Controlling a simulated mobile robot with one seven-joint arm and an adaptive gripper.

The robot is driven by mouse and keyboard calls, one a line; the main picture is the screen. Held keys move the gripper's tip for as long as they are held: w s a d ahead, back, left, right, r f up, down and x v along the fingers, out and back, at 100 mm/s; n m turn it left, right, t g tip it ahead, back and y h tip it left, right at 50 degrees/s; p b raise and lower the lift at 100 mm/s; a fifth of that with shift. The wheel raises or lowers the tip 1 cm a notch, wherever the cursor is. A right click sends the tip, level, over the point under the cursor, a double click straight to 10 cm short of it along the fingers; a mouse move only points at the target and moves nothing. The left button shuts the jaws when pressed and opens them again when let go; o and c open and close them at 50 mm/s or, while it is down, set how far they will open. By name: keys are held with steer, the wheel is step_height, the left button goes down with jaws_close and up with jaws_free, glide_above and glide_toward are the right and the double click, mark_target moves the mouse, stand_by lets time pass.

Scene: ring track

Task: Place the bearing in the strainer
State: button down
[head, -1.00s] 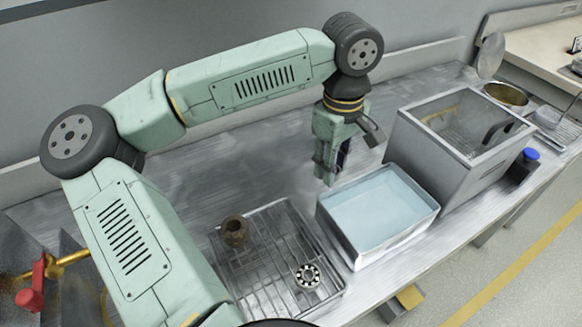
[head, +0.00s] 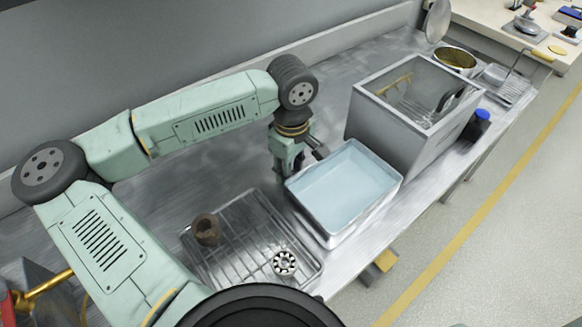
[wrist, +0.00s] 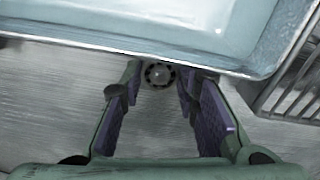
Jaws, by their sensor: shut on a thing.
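Fingers hide the bearing in the head view. A similar bearing (head: 285,262) lies on the wire rack.
The blue-lined tub (head: 385,202) stands beside my gripper. The wire rack (head: 238,262) also holds a brown cup (head: 206,230). A brass bowl (head: 456,58) and a blue-capped bottle (head: 478,125) stand at right.

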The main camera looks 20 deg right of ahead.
steer(key=shift+f+b, duration=0.2)
steer(key=shift+b, duration=0.15)
steer(key=c, duration=1.2)
jaws_free()
steer(key=shift+r, duration=0.15)
